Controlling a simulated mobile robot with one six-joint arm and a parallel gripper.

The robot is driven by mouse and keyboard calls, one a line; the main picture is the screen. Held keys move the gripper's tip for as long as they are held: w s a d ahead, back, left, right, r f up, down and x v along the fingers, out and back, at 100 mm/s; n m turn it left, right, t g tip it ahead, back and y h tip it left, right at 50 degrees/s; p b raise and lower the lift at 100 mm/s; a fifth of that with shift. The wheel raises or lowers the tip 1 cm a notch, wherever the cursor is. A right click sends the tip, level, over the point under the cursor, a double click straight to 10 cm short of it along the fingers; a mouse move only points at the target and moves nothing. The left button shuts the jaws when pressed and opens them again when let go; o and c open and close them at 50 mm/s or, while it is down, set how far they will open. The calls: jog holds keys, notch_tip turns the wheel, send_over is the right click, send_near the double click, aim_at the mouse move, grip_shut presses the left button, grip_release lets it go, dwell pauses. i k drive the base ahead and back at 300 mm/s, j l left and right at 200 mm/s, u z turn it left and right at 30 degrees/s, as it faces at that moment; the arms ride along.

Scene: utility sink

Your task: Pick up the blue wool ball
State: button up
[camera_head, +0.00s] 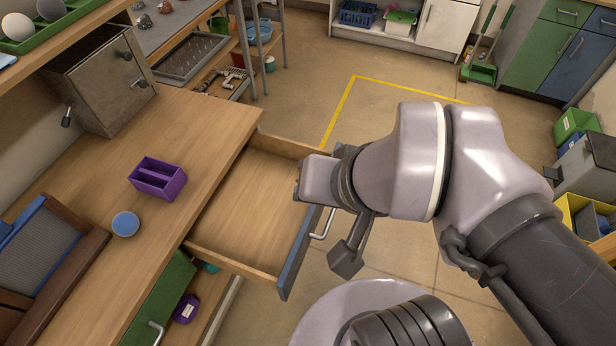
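A small round blue thing (125,224) lies on the wooden counter at the left, near its front edge. It is the only loose blue round thing I see; its wool texture is too small to make out. My gripper (299,184) is at the end of the arm in the middle of the picture, over the outer right side of an open drawer (245,205). It is well to the right of the blue thing and apart from it. Its fingers are seen edge-on, so their opening is hidden.
A purple two-slot holder (158,179) stands just beyond the blue thing. A metal box (103,80) and a wood-framed washboard-like panel (45,255) are also on the counter. The pulled-out drawer looks empty. A green tray (50,35) holds several balls at upper left.

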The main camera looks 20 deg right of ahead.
aim_at(124, 225)
jog(key=i+j+u, duration=0.1)
jog(key=u, duration=1.15)
jog(key=j, duration=0.1)
